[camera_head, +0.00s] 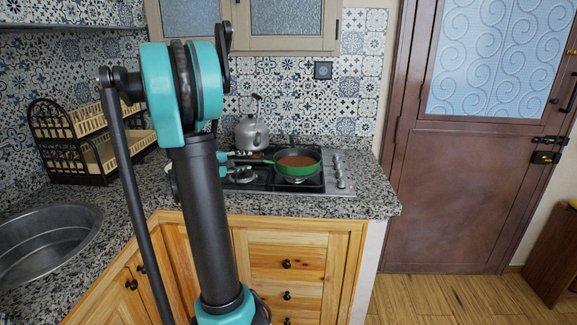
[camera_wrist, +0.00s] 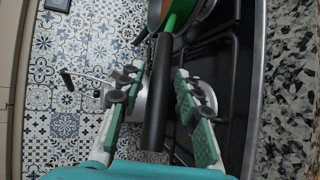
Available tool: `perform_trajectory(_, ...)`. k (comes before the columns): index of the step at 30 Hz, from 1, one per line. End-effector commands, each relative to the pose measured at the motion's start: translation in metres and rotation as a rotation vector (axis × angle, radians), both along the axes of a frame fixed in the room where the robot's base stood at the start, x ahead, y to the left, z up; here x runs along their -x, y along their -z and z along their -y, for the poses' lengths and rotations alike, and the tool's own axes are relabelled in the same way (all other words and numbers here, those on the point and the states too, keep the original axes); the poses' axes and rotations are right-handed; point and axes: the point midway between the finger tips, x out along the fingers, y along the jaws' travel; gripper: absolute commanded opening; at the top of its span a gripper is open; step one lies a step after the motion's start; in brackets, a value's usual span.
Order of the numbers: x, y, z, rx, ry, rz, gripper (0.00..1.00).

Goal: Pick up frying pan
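The frying pan (camera_head: 296,172) is green outside with a brown inside. It sits on the hob at the back of the counter, its handle pointing left toward my gripper. In the wrist view the green pan (camera_wrist: 178,15) is cut off at the top, and its black handle (camera_wrist: 158,95) runs down between my fingers. My gripper (camera_wrist: 161,72) is open, with one finger on each side of the handle and visible gaps between. In the head view my gripper (camera_head: 228,157) is small and partly hidden by my arm.
A grey kettle (camera_head: 251,134) stands behind the pan to the left, near the tiled wall. The hob (camera_head: 312,186) has knobs on its right side. A dish rack (camera_head: 75,150) and a metal sink (camera_head: 40,240) are at the left. Counter right of the hob is clear.

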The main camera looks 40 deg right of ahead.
Motion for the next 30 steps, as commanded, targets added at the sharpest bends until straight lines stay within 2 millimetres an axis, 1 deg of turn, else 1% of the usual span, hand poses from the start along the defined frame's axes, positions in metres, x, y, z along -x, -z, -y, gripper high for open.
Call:
perform_trajectory(1,0.000,0.000,0.000,0.000,0.000,0.000,0.24)
perform_trajectory(7,0.000,0.000,0.000,0.000,0.000,0.000,0.00)
perform_trajectory(24,0.000,-0.002,0.000,0.002,-0.001,-0.002,0.00)
perform_trajectory(28,0.000,-0.008,0.000,0.002,-0.001,-0.002,0.00)
perform_trajectory(30,0.000,-0.015,0.000,0.002,-0.001,-0.002,0.00)
